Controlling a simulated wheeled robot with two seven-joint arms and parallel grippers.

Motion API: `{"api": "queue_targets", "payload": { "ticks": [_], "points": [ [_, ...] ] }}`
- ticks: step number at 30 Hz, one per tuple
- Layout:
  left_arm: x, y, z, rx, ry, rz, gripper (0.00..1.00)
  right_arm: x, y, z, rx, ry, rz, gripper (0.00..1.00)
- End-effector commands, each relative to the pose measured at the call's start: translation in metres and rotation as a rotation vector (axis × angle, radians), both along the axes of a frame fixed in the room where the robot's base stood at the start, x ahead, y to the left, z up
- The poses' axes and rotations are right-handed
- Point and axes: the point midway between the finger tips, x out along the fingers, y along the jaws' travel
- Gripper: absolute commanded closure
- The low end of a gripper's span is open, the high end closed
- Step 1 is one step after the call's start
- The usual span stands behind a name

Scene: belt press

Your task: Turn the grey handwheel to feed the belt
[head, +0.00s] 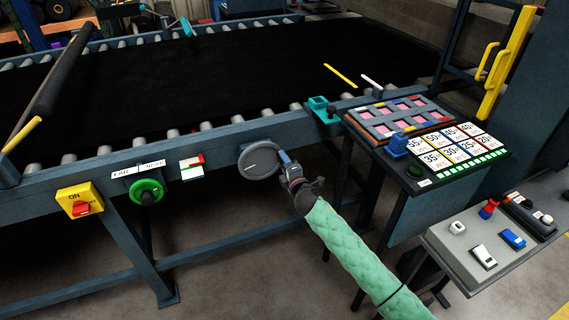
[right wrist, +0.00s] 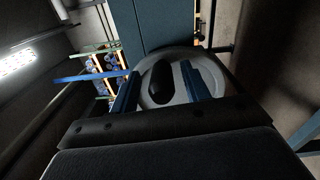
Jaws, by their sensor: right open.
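The grey handwheel (head: 260,160) is a round disc on the front rail of the belt frame, right of the centre of the rail. In the right wrist view the handwheel (right wrist: 152,72) fills the space ahead, with a dark handle (right wrist: 187,83) standing out from it. My right gripper (head: 285,160) is at the right edge of the wheel. In the right wrist view its two blue fingers (right wrist: 163,85) are apart, with the dark handle between them. I cannot tell whether they touch it. The black belt (head: 210,85) lies flat over the rollers. My left gripper is not in view.
A yellow ON switch box (head: 80,201) and a green knob (head: 146,191) are on the rail at left. A panel of number cards (head: 455,145) stands at right, above a grey control box (head: 485,245). The floor below the rail is open between the frame legs.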

Motion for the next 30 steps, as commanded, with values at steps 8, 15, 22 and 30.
{"api": "queue_targets", "payload": {
  "ticks": [8, 15, 22, 30],
  "points": [
    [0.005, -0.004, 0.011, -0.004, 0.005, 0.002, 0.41, -0.018, -0.006, -0.004, 0.000, 0.001, 0.001, 0.53],
    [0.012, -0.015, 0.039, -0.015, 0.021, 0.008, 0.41, -0.053, -0.017, -0.005, -0.001, 0.000, 0.001, 0.53],
    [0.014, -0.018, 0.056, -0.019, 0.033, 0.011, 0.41, -0.072, -0.024, -0.003, 0.000, 0.000, 0.000, 0.53],
    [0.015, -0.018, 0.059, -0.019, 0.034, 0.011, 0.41, -0.074, -0.025, -0.002, 0.000, 0.000, 0.000, 0.53]
  ]
}}
